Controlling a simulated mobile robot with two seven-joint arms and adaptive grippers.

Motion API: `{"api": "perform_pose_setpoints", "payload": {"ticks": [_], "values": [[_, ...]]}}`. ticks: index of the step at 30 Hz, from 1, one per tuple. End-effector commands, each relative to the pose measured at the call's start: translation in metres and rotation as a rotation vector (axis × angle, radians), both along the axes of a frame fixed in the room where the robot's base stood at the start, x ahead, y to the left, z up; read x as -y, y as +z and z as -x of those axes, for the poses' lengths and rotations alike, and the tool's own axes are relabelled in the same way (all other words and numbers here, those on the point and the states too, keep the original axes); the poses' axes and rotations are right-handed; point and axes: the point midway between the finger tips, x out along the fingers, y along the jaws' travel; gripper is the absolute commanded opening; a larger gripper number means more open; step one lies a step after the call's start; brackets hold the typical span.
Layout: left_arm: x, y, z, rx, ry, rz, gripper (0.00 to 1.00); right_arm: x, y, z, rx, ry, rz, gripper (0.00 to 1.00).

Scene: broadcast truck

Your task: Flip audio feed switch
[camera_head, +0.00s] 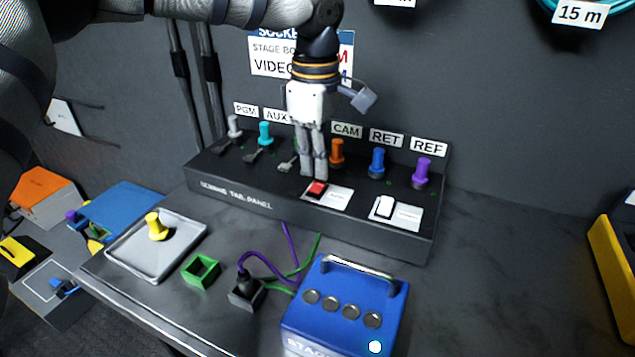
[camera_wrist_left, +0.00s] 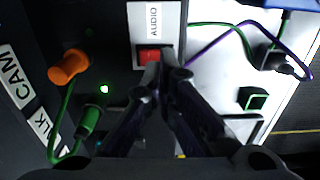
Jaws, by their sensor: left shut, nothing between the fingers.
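The audio feed switch is a red rocker (camera_head: 316,188) on a white plate on the sloped front of the black tail panel (camera_head: 228,193). In the left wrist view the red rocker (camera_wrist_left: 150,56) sits beside a label reading AUDIO. My left gripper (camera_head: 316,174) points down with its fingers together and empty. Its tips are right at the rocker; in the wrist view the tips (camera_wrist_left: 168,68) overlap the rocker's edge. I cannot tell whether they touch it. A white rocker (camera_head: 384,207) is on a second plate to the right. My right gripper is not in view.
Plugs line the panel's back, including orange (camera_head: 337,150), blue (camera_head: 377,162) and purple (camera_head: 422,171) ones. A blue stage box (camera_head: 345,325) stands in front with purple and green cables beside it. A grey tray (camera_head: 125,252) with a yellow plug lies left. The bench at right is clear.

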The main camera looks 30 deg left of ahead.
Motion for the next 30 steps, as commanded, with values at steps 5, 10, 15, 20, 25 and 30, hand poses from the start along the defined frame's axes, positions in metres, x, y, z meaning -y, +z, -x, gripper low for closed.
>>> {"api": "perform_pose_setpoints", "payload": {"ticks": [5,10,15,20,25,30], "values": [[0.0,0.0,0.0,0.0,0.0,0.0,0.0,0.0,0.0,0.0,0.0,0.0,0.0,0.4],[0.0,0.0,0.0,0.0,0.0,0.0,0.0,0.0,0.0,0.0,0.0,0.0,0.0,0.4],[0.0,-0.0013,0.0,0.0,0.0,0.0,0.0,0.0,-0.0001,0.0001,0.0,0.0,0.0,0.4],[-0.0001,-0.0038,0.0,-0.001,0.0,0.0,0.0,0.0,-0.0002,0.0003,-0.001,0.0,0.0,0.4],[-0.0001,-0.0063,-0.0001,0.0,0.0,0.0,0.0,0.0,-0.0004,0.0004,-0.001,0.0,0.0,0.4],[-0.0001,-0.0089,-0.0002,0.0,0.0,0.0,0.0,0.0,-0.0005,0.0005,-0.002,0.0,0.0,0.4]]}}
